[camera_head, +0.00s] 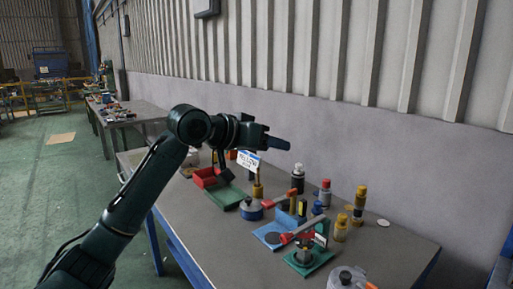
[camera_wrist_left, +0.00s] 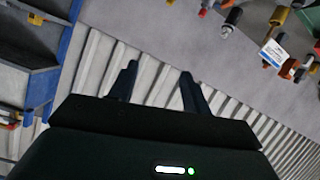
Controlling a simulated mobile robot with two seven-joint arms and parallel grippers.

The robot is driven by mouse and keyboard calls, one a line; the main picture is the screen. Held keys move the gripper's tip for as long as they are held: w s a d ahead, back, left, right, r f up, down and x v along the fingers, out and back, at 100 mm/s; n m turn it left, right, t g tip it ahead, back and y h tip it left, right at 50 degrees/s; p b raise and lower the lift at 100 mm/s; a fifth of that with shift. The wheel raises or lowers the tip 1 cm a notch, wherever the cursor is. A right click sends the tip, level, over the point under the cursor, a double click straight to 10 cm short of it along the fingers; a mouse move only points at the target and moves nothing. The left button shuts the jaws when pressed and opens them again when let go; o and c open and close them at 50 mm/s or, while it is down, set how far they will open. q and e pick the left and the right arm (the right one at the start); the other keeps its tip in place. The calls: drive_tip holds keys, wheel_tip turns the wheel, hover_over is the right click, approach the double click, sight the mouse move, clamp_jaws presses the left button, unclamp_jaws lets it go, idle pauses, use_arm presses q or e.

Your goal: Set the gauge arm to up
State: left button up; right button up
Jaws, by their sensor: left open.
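Several small fixtures stand on the grey workbench (camera_head: 205,240). One has a green base (camera_head: 318,262) with a grey and red arm (camera_head: 303,229) lying slanted above it, rising to the right. Another is a round blue body (camera_head: 251,210) with a red-tipped lever (camera_head: 281,199). I cannot tell which of these is the gauge arm. My left gripper (camera_head: 277,142) is in the air above the bench's back part, apart from the fixtures. In the left wrist view the gripper (camera_wrist_left: 158,82) is open and empty. My right gripper is not in view.
A red bin (camera_head: 206,178) and a white sign (camera_head: 248,160) stand near the left gripper. Spray cans (camera_head: 298,178) and yellow-topped bottles (camera_head: 360,203) stand at the back right. A ribbed wall (camera_head: 300,60) rises behind the bench. The bench's front left is clear.

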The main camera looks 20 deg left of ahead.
use_arm(q)
drive_tip(key=v, duration=0.3)
drive_tip(key=shift+s+a+r, duration=0.15)
drive_tip(key=shift+s+r, duration=0.05)
drive_tip(key=shift+s, duration=0.05)
